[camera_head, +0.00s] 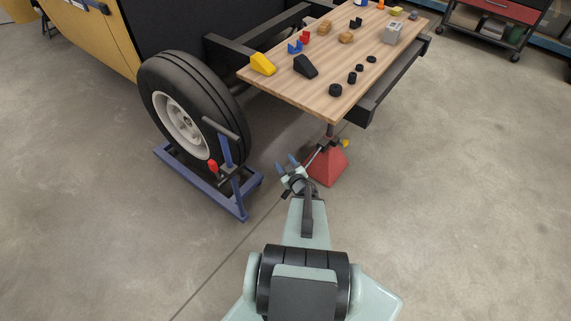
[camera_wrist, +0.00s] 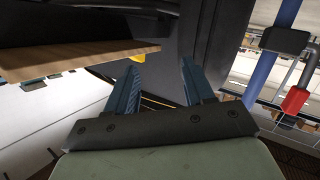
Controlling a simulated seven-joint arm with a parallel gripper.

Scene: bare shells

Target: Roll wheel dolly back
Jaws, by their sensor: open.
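The wheel dolly (camera_head: 244,209) is a low blue frame on the floor with an upright post and a dark crossbar. A large black tyre with a pale rim (camera_head: 181,118) stands in it. A red grip (camera_head: 213,166) sticks out from the dolly's post; it also shows at the right of the wrist view (camera_wrist: 295,100). My gripper (camera_head: 287,164) is to the right of the dolly, apart from it. In the wrist view my gripper (camera_wrist: 160,75) has two blue fingers spread apart with nothing between them.
A wooden board (camera_head: 320,75) with blocks and small black parts lies above my gripper. A red jack stand (camera_head: 327,163) stands close to the right of my gripper. A yellow-sided vehicle body (camera_head: 90,35) is behind the tyre. The front floor is clear.

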